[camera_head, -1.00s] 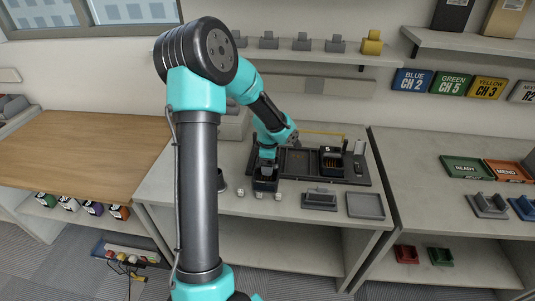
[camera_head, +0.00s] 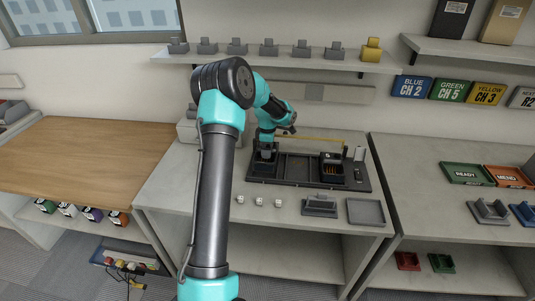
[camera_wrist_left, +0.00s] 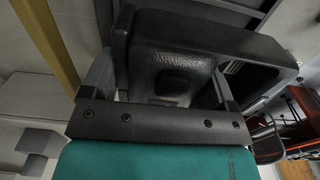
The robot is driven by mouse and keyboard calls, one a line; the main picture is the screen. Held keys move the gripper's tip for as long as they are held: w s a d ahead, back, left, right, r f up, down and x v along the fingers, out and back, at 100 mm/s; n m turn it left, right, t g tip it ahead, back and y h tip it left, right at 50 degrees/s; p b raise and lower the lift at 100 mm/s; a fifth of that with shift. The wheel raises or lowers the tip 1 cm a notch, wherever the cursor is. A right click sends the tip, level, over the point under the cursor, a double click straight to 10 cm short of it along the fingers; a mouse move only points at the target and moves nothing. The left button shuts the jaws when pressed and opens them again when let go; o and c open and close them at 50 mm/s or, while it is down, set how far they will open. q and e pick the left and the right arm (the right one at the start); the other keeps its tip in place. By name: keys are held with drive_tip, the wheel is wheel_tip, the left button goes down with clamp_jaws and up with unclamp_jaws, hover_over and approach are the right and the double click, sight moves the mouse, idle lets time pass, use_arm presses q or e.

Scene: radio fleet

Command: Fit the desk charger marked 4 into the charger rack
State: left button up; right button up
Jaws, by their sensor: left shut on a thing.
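My left gripper (camera_head: 266,148) points down over the left end of the dark charger rack (camera_head: 298,168). It is shut on a dark desk charger (camera_head: 262,168), which is at the rack's left bay. I cannot tell whether the charger is fully seated, and its number is not readable. In the left wrist view the black charger (camera_wrist_left: 172,62) fills the space between the two fingers (camera_wrist_left: 165,92). Another charger marked 5 (camera_head: 331,160) stands in the rack toward the right. The middle bay between them looks empty. My right gripper is not in view.
A yellow bar (camera_head: 312,139) runs along the rack's back. Several small white pieces (camera_head: 259,201), a grey cradle (camera_head: 319,206) and a grey tray (camera_head: 366,212) sit in front of the rack. A wall shelf (camera_head: 280,56) holds grey stands and one yellow stand.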

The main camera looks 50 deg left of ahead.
use_arm(q)
drive_tip(key=shift+w+a, duration=0.15)
drive_tip(key=shift+a+f, duration=0.1)
drive_tip(key=shift+f, duration=1.65)
drive_tip(key=shift+f, duration=0.2)
drive_tip(key=o, duration=0.8)
drive_tip(key=shift+o, duration=0.2)
drive_tip(key=shift+r, duration=0.1)
wheel_tip(320, 180, up, 12)
drive_tip(key=shift+w+r, duration=0.1)
